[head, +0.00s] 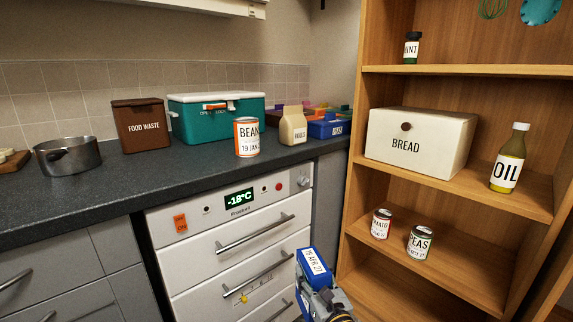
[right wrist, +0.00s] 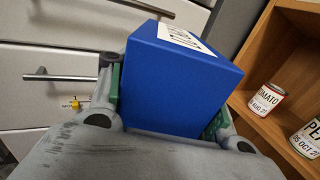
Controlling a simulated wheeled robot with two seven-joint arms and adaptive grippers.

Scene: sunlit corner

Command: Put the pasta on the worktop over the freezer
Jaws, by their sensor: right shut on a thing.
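A blue box (head: 303,289) with a white date label is in my right gripper (head: 318,290), in front of the freezer's right edge and below worktop height. In the right wrist view the box (right wrist: 175,85) sits between the two fingers, and its product name is not visible. The white freezer (head: 190,252) has a green -18°C display and drawers with bar handles. The dark worktop (head: 190,182) runs over it. My left gripper is not in view.
On the worktop stand a beans can (head: 246,137), a rolls bag (head: 293,126), a teal cool box (head: 216,120), a food waste bin (head: 141,126), a pot (head: 68,156) and a blue container (head: 330,129). The worktop's front strip is clear. A wooden shelf unit (head: 480,274) stands right.

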